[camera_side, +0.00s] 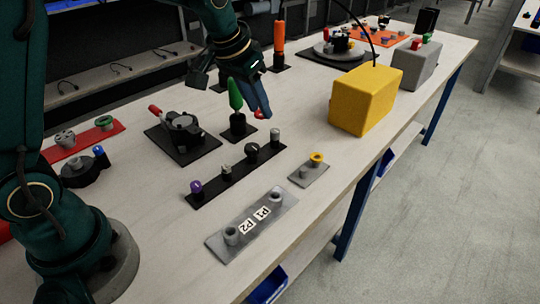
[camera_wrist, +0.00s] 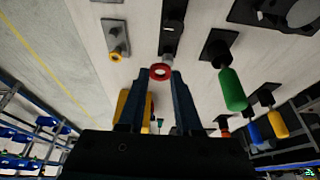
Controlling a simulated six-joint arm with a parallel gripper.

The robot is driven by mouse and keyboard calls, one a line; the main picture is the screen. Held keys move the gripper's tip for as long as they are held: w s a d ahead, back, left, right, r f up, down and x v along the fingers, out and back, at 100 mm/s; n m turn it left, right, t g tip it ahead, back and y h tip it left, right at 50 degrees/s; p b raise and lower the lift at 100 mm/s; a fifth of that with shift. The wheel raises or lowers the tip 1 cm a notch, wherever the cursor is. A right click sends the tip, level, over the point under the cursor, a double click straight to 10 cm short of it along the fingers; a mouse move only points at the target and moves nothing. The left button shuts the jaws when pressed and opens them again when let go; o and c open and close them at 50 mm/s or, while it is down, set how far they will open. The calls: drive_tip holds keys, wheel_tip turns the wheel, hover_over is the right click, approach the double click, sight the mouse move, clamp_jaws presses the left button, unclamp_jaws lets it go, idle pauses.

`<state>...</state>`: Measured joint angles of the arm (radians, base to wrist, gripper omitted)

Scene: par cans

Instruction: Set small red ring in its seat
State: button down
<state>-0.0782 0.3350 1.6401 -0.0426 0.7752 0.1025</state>
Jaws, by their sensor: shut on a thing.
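The small red ring (camera_wrist: 161,72) is held flat between the two fingertips of my gripper (camera_wrist: 159,79), its hole visible in the wrist view. In the side view the ring (camera_side: 260,114) shows as a small red spot at the tip of my gripper (camera_side: 263,113), above the table and just right of the green handle. Which place is the ring's seat is not clear. A small grey plate (camera_side: 318,169) carries a yellow ring (camera_side: 316,158) and a bare grey post (camera_side: 303,172). The plate also shows at upper left in the wrist view (camera_wrist: 113,24), apart from the held ring.
The green handle (camera_side: 235,95) stands upright close beside my gripper. A black strip (camera_side: 238,170) with several knobs lies in front. A grey plate marked P1 and P2 (camera_side: 222,246) is nearer the front edge. A yellow block (camera_side: 363,99) stands to the right.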

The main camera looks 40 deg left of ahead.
drive_tip(key=a, duration=0.1)
drive_tip(key=m+h, duration=0.2)
drive_tip(key=m, duration=0.3)
hover_over(278, 198)
drive_tip(key=s+a, duration=0.1)
wheel_tip(278, 198, down, 4)
drive_tip(key=shift+a+f, duration=0.1)
drive_tip(key=shift+a, duration=0.05)
drive_tip(key=shift+f, duration=2.8)
drive_tip(key=shift+f, duration=0.1)
drive_tip(key=c, duration=0.9)
unclamp_jaws()
drive_tip(key=o, duration=0.5)
